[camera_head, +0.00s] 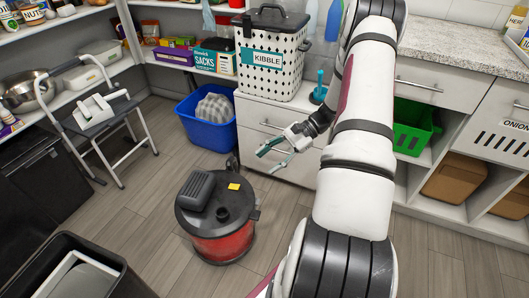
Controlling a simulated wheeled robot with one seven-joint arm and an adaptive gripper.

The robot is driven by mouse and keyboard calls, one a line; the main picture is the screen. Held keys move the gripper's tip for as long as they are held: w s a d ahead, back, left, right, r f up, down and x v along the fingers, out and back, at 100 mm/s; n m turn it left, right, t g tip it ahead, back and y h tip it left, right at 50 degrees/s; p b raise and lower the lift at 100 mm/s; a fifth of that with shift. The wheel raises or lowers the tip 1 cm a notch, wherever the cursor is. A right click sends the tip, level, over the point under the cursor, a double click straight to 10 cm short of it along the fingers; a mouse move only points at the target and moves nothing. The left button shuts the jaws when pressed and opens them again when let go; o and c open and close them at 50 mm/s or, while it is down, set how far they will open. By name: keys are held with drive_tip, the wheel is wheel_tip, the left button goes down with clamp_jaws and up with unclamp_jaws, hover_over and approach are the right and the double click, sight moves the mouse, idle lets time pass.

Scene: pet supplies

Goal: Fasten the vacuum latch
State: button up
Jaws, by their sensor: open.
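A red canister vacuum (222,245) with a dark top (218,203) stands on the floor left of my arm. A yellow tag (234,187) lies on its top. A dark upright piece (232,163) shows at its back edge, and a small dark part (256,213) shows at its right side. I cannot tell which part is the latch, or whether it is fastened. My gripper (273,157) is open and empty, above and right of the vacuum, apart from it and in front of the white drawers.
A blue bin (203,132) stands behind the vacuum. A kibble container (270,85) is on the counter. A folding step stool (128,120) stands at left, and a dark bin (45,245) at the lower left. Wood floor (150,205) is clear between stool and vacuum.

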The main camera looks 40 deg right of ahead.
drive_tip(key=shift+w+a+r+n+g, duration=0.1)
drive_tip(key=shift+a+r+n+g, duration=0.2)
drive_tip(key=shift+r, duration=0.35)
drive_tip(key=shift+w+a+r+n+g, duration=0.1)
drive_tip(key=shift+a+r+n, duration=0.1)
drive_tip(key=shift+a+r, duration=0.35)
drive_tip(key=shift+d+r, duration=0.1)
drive_tip(key=shift+d, duration=0.05)
drive_tip(key=s+a+r+n+g+h, duration=0.2)
drive_tip(key=a+r+n+g+h, duration=0.15)
drive_tip(key=a+r, duration=0.55)
drive_tip(key=s+a+r+n+g+h, duration=0.25)
drive_tip(key=a+r+n, duration=0.35)
drive_tip(key=r, duration=0.6)
drive_tip(key=s+a+r+n+t+h, duration=0.2)
drive_tip(key=s+a+r+n+h, duration=0.15)
drive_tip(key=s, duration=0.65)
drive_tip(key=s+a+r+n+t+h, duration=0.15)
drive_tip(key=s+a+n, duration=0.3)
drive_tip(key=s, duration=0.45)
wheel_tip(320, 180, up, 23)
drive_tip(key=t+p, duration=0.3)
drive_tip(key=p, duration=1.8)
drive_tip(key=shift+s+a+h+p, duration=0.2)
drive_tip(key=shift+a+h+p, duration=0.05)
drive_tip(key=shift+h+p, duration=0.05)
